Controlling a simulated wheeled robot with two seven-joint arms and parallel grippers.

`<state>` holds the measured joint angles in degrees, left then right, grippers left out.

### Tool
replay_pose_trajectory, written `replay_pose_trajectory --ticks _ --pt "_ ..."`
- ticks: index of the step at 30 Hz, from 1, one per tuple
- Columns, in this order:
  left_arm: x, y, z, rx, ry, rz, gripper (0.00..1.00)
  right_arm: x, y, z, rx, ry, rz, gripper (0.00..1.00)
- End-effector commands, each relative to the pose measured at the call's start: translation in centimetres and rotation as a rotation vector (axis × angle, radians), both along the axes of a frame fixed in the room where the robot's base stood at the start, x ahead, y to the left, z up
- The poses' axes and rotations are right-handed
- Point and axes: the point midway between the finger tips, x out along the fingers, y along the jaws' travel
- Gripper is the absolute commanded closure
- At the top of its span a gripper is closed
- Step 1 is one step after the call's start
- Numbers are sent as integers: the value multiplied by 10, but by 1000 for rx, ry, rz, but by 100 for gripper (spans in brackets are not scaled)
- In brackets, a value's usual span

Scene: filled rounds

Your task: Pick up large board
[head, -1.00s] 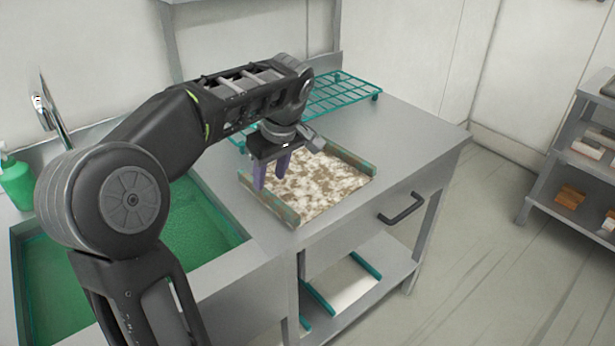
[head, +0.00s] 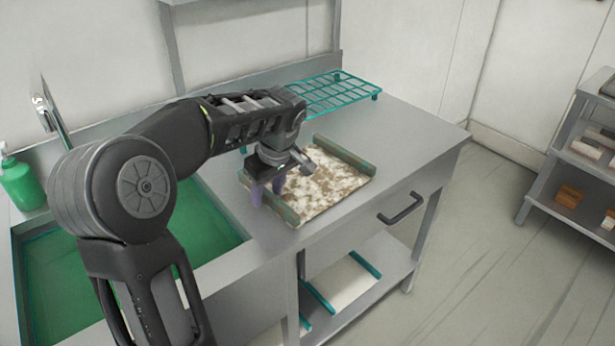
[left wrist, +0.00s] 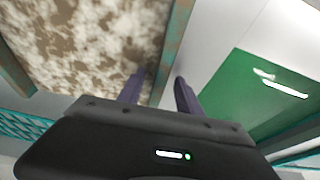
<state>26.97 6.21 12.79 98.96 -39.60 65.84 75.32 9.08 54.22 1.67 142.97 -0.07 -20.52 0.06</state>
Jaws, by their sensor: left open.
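The large board (head: 325,187) lies flat on the grey counter. It has a mottled brown-and-white face and raised greenish rails along two opposite sides. My left gripper (head: 266,193) is open at the board's left rail, pointing down. In the left wrist view the two purple fingers (left wrist: 158,92) stand apart, with the rail (left wrist: 172,62) running up between them. The mottled face (left wrist: 80,40) is on the left side of that view. Whether the fingers touch the rail cannot be told. My right gripper is not in view.
A green-bottomed sink (head: 85,285) lies left of the board, with a tap (head: 50,115) and green soap bottle (head: 20,182) behind. A teal wire rack (head: 335,93) stands behind the board. A shelf (head: 570,165) with blocks stands far right. The counter's right part is clear.

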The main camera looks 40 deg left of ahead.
Motion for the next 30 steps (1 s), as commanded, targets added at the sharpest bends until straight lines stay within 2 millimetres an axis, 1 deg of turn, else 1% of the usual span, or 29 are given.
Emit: replay_pose_trajectory --ticks 14,27,29,30 --pt "0 0 0 0 0 0 59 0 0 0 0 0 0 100" --pt "0 0 0 0 0 0 95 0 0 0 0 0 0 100" --pt "0 0 0 0 0 0 100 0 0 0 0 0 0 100" --pt "0 0 0 0 0 0 100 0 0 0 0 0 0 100"
